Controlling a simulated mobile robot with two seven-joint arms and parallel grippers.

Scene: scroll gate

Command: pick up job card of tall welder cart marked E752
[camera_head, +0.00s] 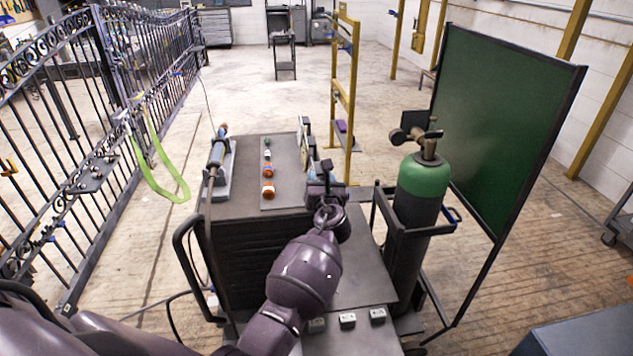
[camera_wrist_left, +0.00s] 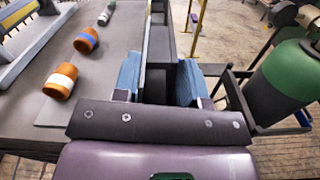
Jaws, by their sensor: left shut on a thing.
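The tall welder cart (camera_head: 253,260) stands in front of me with a dark top. A narrow rack with upright cards (camera_head: 303,140) runs along the right edge of its top. My left gripper (camera_head: 324,182) is at the near end of this rack, shut on what seems to be a job card. In the left wrist view, the blue finger pads of the gripper (camera_wrist_left: 160,82) stand on both sides of a dark thing in the rack. The held card is mostly hidden, and I cannot read E752 anywhere. My right gripper is out of view.
A green gas cylinder (camera_head: 424,178) stands in a frame close to the right of the gripper. Orange rolls (camera_head: 268,191) and a torch (camera_head: 218,150) lie on the cart top. A green screen (camera_head: 505,120) is behind right; an iron gate (camera_head: 85,130) is left.

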